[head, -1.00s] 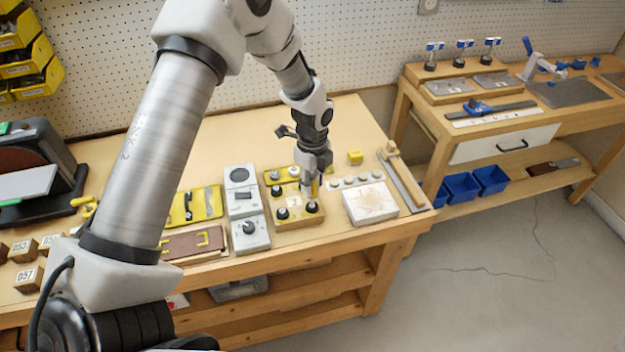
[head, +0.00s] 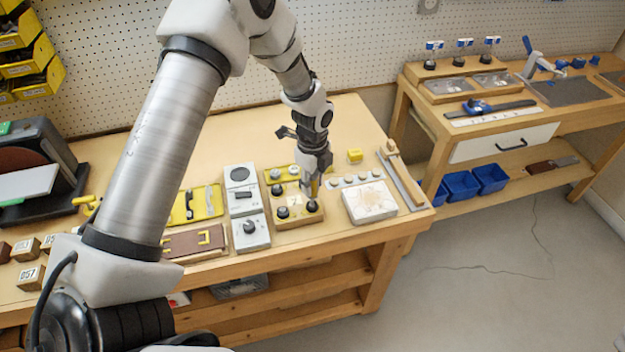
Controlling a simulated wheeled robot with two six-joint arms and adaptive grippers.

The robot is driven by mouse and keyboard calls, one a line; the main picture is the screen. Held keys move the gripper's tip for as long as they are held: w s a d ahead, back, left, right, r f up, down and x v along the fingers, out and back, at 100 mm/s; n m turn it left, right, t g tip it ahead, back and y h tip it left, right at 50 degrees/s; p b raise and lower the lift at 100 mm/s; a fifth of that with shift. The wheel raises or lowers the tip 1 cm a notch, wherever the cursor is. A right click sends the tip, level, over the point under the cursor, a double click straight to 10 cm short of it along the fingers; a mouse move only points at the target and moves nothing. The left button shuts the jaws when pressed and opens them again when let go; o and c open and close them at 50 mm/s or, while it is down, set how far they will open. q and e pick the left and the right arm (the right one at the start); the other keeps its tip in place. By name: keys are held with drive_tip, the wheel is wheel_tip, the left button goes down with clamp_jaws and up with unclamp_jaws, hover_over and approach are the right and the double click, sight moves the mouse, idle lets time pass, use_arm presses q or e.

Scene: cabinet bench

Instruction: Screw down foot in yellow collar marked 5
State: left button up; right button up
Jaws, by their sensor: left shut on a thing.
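A wooden block with yellow collars (head: 299,220) stands on the bench and carries several feet with dark or light knobs. My left gripper (head: 312,198) points straight down at the block's front right position and is shut on a black foot (head: 312,207) there. A black foot (head: 282,212) stands in the front left position. Another dark one (head: 277,190) and a light one (head: 294,171) stand farther back. The marks on the collars are too small to read, and the gripper hides part of the block. My right gripper is not in view.
A grey dial box (head: 250,232) stands left of the block. A white patterned plate (head: 369,202) and a row of light knobs (head: 348,180) stand to the right. A small yellow block (head: 355,156) lies behind. The bench (head: 235,137) is clear at the back.

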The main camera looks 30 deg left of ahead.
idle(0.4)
use_arm(q)
wheel_tip(320, 180, up, 6)
drive_tip(key=p, duration=0.5)
drive_tip(key=shift+d+f, duration=0.1)
